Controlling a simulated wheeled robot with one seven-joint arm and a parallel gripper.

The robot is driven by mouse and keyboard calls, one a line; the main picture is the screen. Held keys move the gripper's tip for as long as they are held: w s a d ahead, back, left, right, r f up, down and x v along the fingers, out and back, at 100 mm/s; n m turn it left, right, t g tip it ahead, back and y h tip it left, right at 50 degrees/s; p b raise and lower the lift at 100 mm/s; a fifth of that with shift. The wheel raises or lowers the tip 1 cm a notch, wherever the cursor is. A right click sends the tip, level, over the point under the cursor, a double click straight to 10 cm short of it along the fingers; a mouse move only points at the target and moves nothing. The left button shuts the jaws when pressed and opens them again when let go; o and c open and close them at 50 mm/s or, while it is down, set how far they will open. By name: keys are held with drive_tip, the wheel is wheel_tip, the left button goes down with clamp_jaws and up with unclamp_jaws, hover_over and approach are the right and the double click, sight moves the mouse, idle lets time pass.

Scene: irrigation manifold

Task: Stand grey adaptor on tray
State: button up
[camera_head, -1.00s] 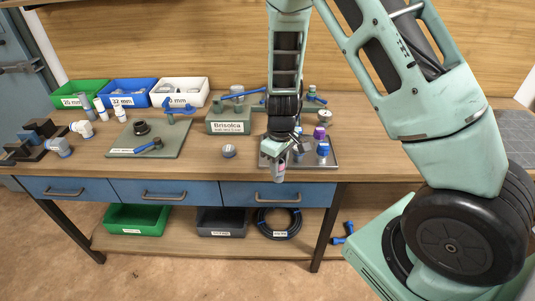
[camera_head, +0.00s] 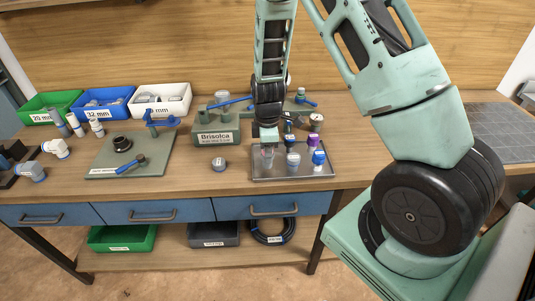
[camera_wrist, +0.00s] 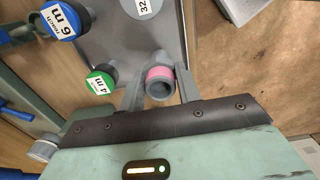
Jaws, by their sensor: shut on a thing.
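The grey adaptor (camera_wrist: 160,92) has a pink band and an open round end that faces the wrist camera. My gripper (camera_wrist: 159,88) is shut on it, one finger on each side. In the head view my gripper (camera_head: 268,148) points down over the left part of the metal tray (camera_head: 270,176), and the adaptor (camera_head: 267,158) shows small and blurred below it. I cannot tell whether its lower end touches the tray. In the wrist view the tray (camera_wrist: 115,38) lies behind the adaptor, with a white disc marked 32 (camera_wrist: 142,6) on it.
Green-capped (camera_wrist: 101,78) and blue-capped (camera_wrist: 66,20) pieces show near my fingers. A small grey piece (camera_head: 218,165) lies left of the tray.

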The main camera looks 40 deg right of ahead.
drive_tip(key=shift+f, duration=1.05)
drive_tip(key=shift+f, duration=0.1)
drive_tip(key=o, duration=1.1)
drive_tip(key=shift+c, duration=0.2)
